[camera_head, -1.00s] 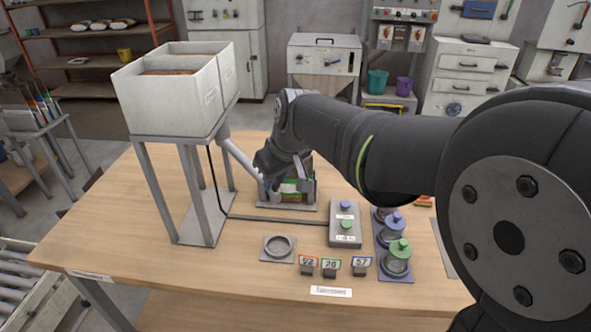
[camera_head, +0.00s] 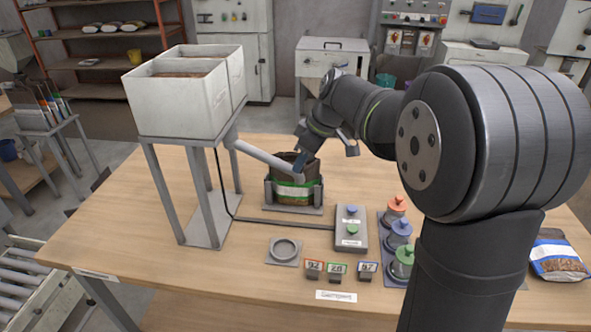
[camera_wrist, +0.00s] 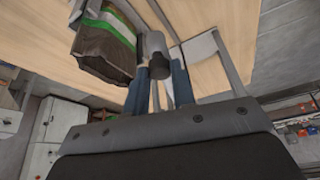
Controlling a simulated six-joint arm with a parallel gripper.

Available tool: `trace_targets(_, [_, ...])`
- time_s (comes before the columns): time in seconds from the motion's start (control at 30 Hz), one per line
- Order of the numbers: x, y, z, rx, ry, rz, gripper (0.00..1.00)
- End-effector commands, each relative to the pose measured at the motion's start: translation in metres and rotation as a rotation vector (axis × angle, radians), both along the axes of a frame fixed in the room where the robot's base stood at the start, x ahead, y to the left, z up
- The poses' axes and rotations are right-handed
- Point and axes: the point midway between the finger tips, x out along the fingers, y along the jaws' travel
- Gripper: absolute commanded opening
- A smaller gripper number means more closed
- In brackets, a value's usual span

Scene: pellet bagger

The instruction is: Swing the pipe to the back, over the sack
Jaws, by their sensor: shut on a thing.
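The grey pipe (camera_head: 262,152) slants down to the right from the hopper's underside. My gripper (camera_head: 303,165) is shut on its lower end. In the wrist view, the dark pipe end (camera_wrist: 156,68) sits between the blue fingers (camera_wrist: 160,85). The brown sack (camera_head: 288,192) with a green and white band stands open in its grey holder (camera_head: 270,205). In the head view, the pipe's end overlaps the sack's mouth. In the wrist view, the sack (camera_wrist: 105,45) is beside the pipe end; I cannot tell if the end is fully over the opening.
The white hopper (camera_head: 180,107) stands on a grey frame at the left. A button box (camera_head: 350,240), coloured-knob weights (camera_head: 398,235), number tags (camera_head: 336,270) and a ring plate (camera_head: 284,250) occupy the front table. A filled bag (camera_head: 557,262) lies at the right.

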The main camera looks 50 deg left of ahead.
Motion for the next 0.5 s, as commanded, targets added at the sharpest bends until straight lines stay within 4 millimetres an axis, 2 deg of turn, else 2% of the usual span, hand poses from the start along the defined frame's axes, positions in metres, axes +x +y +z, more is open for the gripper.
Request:
trace_targets(0.2, [0.029, 0.028, -0.001, 0.000, 0.001, 0.204, 0.00])
trace_targets(0.5, [0.054, 0.069, -0.001, 0.001, 0.000, 0.463, 0.00])
